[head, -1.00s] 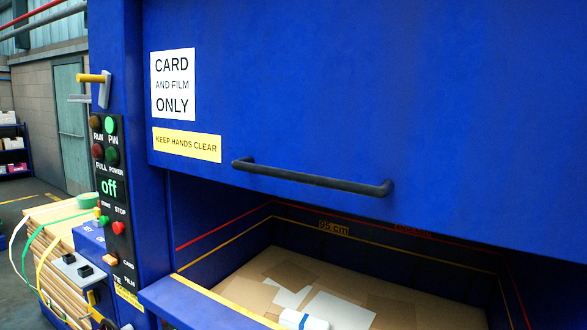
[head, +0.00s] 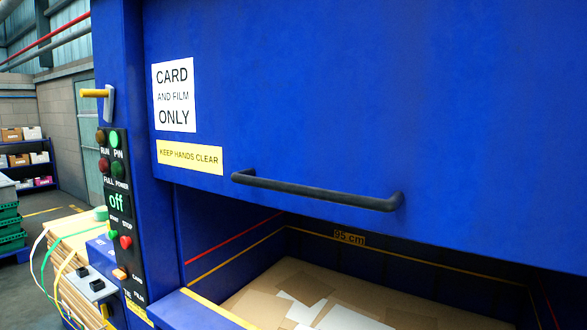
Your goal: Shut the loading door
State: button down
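The loading door (head: 400,90) is a large blue panel raised above an open chamber. A black bar handle (head: 315,191) runs along its lower part, and white and yellow labels sit at its left. Below the door's lower edge the chamber (head: 270,262) shows card and white sheets inside. My gripper is not seen in the head view, so its fingers and their state are hidden.
Strapped card (head: 75,275) is stacked at lower left. Green crates (head: 10,225) and a shelf (head: 22,165) stand farther left.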

aim_at(461, 126)
jog(key=i, duration=0.85)
jog(key=u, duration=0.05)
